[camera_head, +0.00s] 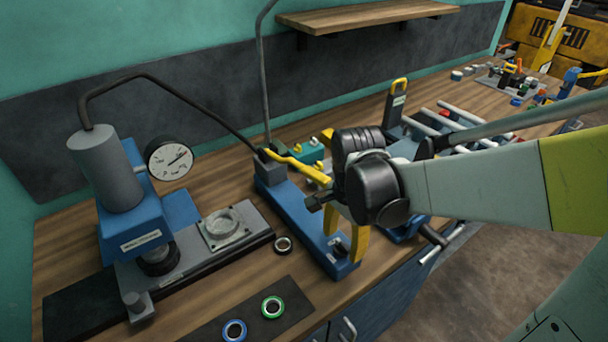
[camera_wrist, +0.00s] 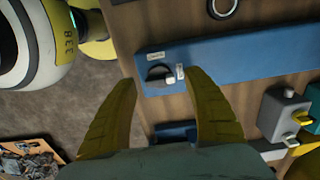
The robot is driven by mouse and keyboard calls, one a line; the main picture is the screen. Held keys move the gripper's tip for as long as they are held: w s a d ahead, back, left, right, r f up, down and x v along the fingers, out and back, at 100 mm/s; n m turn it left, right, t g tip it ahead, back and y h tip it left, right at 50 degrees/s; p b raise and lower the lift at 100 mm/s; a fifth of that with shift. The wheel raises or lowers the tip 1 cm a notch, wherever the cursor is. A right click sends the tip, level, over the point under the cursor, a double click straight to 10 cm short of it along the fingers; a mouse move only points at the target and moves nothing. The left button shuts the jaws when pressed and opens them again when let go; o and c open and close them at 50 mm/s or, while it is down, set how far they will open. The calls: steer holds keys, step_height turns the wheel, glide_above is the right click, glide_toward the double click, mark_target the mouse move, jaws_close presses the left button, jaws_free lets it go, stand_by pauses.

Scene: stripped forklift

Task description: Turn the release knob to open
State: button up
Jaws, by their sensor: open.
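The release knob (camera_head: 338,243) is a small dark knob at the near end of the long blue pump body (camera_head: 296,213). In the wrist view the knob (camera_wrist: 158,73) is dark and rounded with a pale bar across it, with small white labels beside it. My gripper (camera_head: 343,246) is open, its yellow fingers pointing down over that end of the pump. In the wrist view the fingertips of my gripper (camera_wrist: 161,76) lie left and right of the knob, apart from it. Whether they are level with it or above it I cannot tell.
A press with a pressure gauge (camera_head: 169,159) stands at the left, joined by a hose to the pump. Green (camera_head: 272,307) and blue (camera_head: 234,330) rings lie on a dark mat. A rack of pale rods (camera_head: 449,122) stands right.

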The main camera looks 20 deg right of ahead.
steer(key=shift+f, duration=0.45)
steer(key=c, duration=1.2)
steer(key=shift+o, duration=0.2)
